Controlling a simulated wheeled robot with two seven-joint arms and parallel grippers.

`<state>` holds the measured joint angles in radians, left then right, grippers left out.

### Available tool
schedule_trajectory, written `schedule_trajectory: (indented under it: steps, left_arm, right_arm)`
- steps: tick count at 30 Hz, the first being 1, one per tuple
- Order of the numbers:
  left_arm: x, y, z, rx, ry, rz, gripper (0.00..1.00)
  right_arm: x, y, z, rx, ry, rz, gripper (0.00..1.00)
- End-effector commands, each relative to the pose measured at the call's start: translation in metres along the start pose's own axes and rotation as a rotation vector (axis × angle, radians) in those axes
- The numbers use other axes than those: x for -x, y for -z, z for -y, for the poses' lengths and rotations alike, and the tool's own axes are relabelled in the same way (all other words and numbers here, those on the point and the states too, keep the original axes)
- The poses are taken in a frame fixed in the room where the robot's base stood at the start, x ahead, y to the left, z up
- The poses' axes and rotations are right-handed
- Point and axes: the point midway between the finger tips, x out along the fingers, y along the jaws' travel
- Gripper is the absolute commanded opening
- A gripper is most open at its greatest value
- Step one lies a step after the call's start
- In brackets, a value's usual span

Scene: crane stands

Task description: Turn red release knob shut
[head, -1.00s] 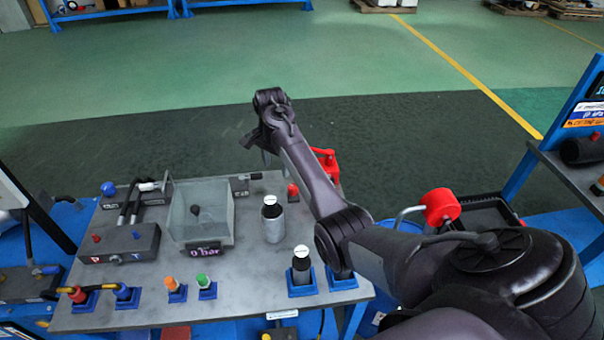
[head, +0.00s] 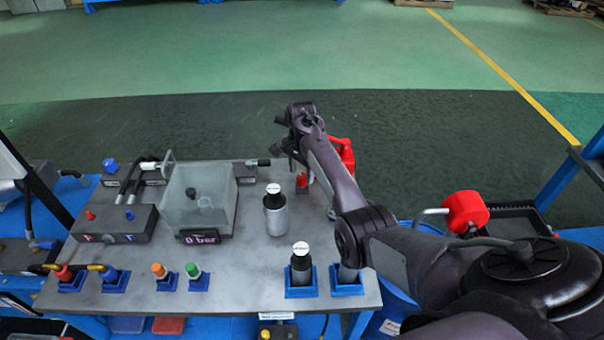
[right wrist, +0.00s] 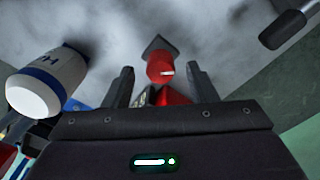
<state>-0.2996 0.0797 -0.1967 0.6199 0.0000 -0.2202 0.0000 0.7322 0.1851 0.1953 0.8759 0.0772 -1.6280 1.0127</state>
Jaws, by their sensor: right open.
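The red release knob (head: 302,181) stands near the back right of the grey bench top, partly hidden by my right arm. In the right wrist view the knob (right wrist: 160,67) is round with a pale mark, in front of a dark grey base. My right gripper (right wrist: 162,74) is open, with one finger on each side of the knob in the picture. No contact shows, and I cannot tell the height gap. In the head view the right gripper (head: 293,158) is above and behind the knob, its fingertips small and dark. My left gripper is not in view.
A silver cylinder with a white-topped cap (head: 275,218) stands left of the knob. A clear tank (head: 198,205) with a "0 bar" display is further left.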

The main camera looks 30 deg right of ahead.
Motion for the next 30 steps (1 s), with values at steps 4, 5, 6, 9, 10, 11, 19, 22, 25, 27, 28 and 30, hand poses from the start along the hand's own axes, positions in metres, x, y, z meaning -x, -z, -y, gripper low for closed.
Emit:
schedule_trajectory:
  steps: [4,5,6,9,10,11,19,22,25,27,28,30]
  left_arm:
    - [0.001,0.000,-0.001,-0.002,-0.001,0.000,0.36]
    - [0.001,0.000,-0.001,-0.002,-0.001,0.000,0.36]
    - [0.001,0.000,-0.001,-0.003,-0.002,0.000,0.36]
    - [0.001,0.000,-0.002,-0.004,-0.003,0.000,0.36]
    - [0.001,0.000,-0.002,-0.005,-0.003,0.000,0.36]
    - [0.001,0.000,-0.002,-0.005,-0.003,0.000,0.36]
    - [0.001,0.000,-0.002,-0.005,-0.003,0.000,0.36]
    - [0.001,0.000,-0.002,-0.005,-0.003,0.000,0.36]
    - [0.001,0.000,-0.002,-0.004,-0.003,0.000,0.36]
    - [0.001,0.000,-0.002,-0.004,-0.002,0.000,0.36]
    - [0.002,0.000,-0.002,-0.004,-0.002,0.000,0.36]
    - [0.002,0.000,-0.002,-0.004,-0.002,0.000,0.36]
  right_arm:
    - [-0.014,0.000,0.000,0.001,0.000,0.000,0.52]
    - [-0.016,0.000,0.000,0.001,0.000,0.000,0.52]
    - [-0.018,0.000,0.000,0.001,0.000,0.000,0.52]
    - [-0.019,0.000,0.000,0.001,0.001,0.000,0.52]
    - [-0.019,0.000,0.000,0.001,0.001,0.000,0.52]
    - [-0.019,0.000,0.000,0.001,0.001,0.000,0.52]
    - [-0.019,0.000,0.000,0.001,0.001,0.000,0.30]
    - [-0.019,0.000,0.000,0.001,0.001,0.000,0.17]
    - [-0.019,0.000,0.000,0.001,0.001,0.000,0.07]
    - [-0.018,0.000,0.000,0.002,0.001,0.000,0.07]
    - [-0.018,0.000,0.000,0.004,0.001,-0.001,0.07]
    - [-0.018,0.000,0.000,0.011,0.001,-0.001,0.07]
